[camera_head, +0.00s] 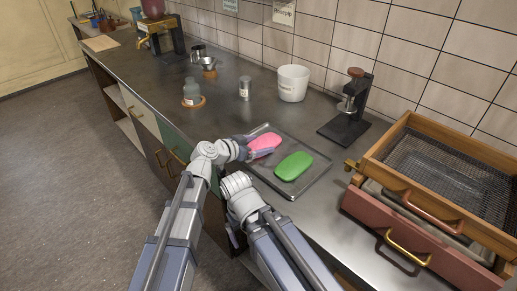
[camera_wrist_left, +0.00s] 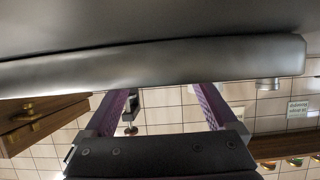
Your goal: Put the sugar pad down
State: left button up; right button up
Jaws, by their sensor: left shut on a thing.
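A pink pad (camera_head: 265,143), which I take to be the sugar pad, is at the back left part of a grey metal tray (camera_head: 305,190). My left gripper (camera_head: 260,148) is shut on the pink pad. Whether the pad touches the tray or is just above it, I cannot tell. In the left wrist view, the purple fingers (camera_wrist_left: 160,103) show with a broad grey surface across them, and the pad cannot be made out. A green pad (camera_head: 294,166) lies on the tray to the right. My right gripper is not visible; only its arm shows.
Behind the tray are a white tub (camera_head: 292,84), a small metal can (camera_head: 245,88) and a grey bottle (camera_head: 192,93). A black press stand (camera_head: 347,115) is at the back right. A wooden mesh-bottomed box (camera_head: 440,160) stands right. Counter is clear left of the tray.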

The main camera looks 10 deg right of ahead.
pick_arm(q)
jog(key=shift+f, duration=0.1)
jog(key=o, duration=1.2)
jog(key=shift+o, duration=0.2)
jog(key=shift+r, duration=0.25)
jog(key=p+v, duration=0.4)
jog(key=v, duration=0.6)
jog(key=shift+s+a+r, duration=0.1)
jog(key=shift+s+a, duration=0.05)
jog(key=shift+p+v, duration=0.3)
jog(key=shift+v, duration=0.5)
